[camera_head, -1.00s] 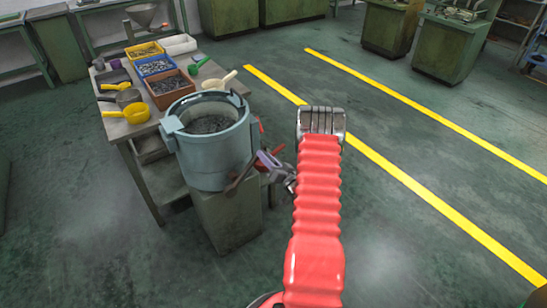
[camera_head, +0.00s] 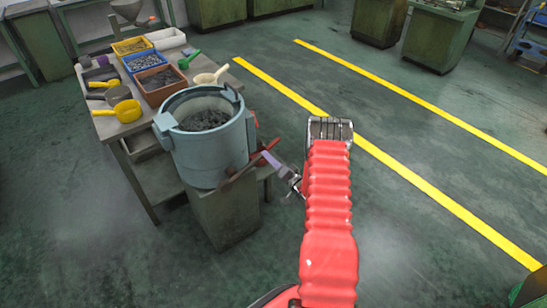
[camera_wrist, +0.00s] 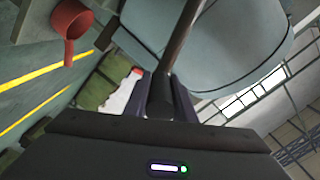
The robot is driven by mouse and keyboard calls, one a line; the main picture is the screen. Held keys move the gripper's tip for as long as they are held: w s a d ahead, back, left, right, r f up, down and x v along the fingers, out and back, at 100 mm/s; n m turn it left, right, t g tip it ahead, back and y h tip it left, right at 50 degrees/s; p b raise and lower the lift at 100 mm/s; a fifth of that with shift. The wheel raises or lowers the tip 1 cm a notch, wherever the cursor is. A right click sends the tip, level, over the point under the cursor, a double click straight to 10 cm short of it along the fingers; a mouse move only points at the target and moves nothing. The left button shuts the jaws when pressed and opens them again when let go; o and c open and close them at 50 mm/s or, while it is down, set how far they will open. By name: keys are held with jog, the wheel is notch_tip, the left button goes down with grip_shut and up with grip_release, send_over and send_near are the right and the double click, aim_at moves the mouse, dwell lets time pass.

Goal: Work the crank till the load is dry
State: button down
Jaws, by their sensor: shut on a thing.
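A blue-grey tub (camera_head: 203,160) stands upright on a green pedestal (camera_head: 222,215), with a heap of dark grey load (camera_head: 204,119) inside. I cannot tell how wet the load is. The crank's dark bar (camera_head: 238,174) is low on the tub's right front side. My gripper (camera_head: 272,162) is beside the tub, its fingers closed around the crank's grip. In the wrist view my gripper (camera_wrist: 160,98) is shut on the dark crank grip, and the bar (camera_wrist: 181,35) runs up past the tub (camera_wrist: 215,45). The fingers partly hide the grip.
A table (camera_head: 112,128) left of the tub holds blue, yellow and brown bins, plus several scoops. A red scoop (camera_wrist: 70,20) shows in the wrist view. Open floor with yellow lines lies to the right. Green cabinets (camera_head: 437,38) stand at the back.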

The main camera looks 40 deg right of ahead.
jog(key=shift+d+f, duration=0.1)
jog(key=shift+f, duration=0.3)
jog(key=c, duration=1.5)
grip_release()
jog(key=shift+s, duration=0.1)
jog(key=s, duration=1.3)
jog(key=shift+s+d, duration=0.1)
jog(key=shift+s, duration=0.3)
